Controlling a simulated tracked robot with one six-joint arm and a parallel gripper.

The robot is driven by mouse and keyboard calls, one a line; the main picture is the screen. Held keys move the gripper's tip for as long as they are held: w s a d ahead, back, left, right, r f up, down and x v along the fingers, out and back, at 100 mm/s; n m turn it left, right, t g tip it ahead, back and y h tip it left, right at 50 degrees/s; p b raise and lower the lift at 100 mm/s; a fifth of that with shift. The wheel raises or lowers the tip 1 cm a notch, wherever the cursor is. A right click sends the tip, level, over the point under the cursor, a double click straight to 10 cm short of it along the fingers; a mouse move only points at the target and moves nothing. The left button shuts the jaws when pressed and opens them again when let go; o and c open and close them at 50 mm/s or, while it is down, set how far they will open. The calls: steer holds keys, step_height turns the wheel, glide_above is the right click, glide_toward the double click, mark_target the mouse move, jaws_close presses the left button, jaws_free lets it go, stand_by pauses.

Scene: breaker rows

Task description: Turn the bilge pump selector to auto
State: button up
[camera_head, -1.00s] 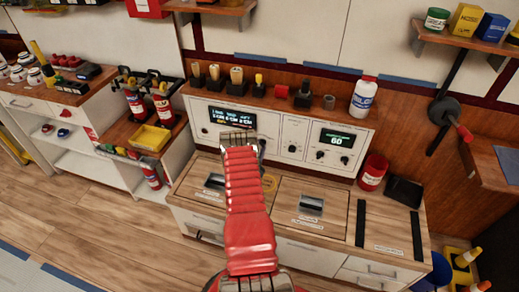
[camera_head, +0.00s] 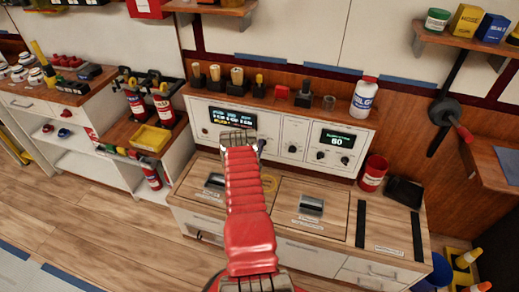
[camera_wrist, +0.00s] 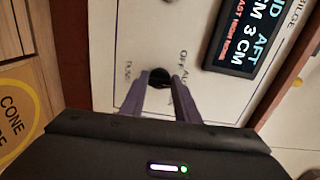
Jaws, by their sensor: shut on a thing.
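The bilge pump selector is a small round black knob (camera_wrist: 160,77) on the off-white bilge panel (camera_wrist: 165,25) in the wrist view. The two fingers of my gripper (camera_wrist: 159,88) stand on either side of it and are shut on it. An OFF label shows beside the knob, with other lettering partly covered by the right finger. I cannot tell where the knob points. In the head view my red arm reaches up to the panel (camera_head: 273,124), and my gripper (camera_head: 240,140) hides the knob.
A lit display (camera_head: 233,118) is beside the knob. To the right are more small knobs and a green-lit display (camera_head: 337,139). Wooden-handled items and a white bottle (camera_head: 364,97) stand on the ledge above. A red cup (camera_head: 372,174) stands on the counter.

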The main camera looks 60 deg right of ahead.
steer(key=shift+s+f, duration=0.2)
stand_by(0.3)
steer(key=o, duration=1)
steer(key=shift+w+r, duration=0.1)
steer(key=shift+o, duration=0.2)
steer(key=shift+a, duration=0.15)
steer(key=s+a, duration=0.2)
steer(key=a, duration=1.1)
steer(key=shift+a, duration=0.2)
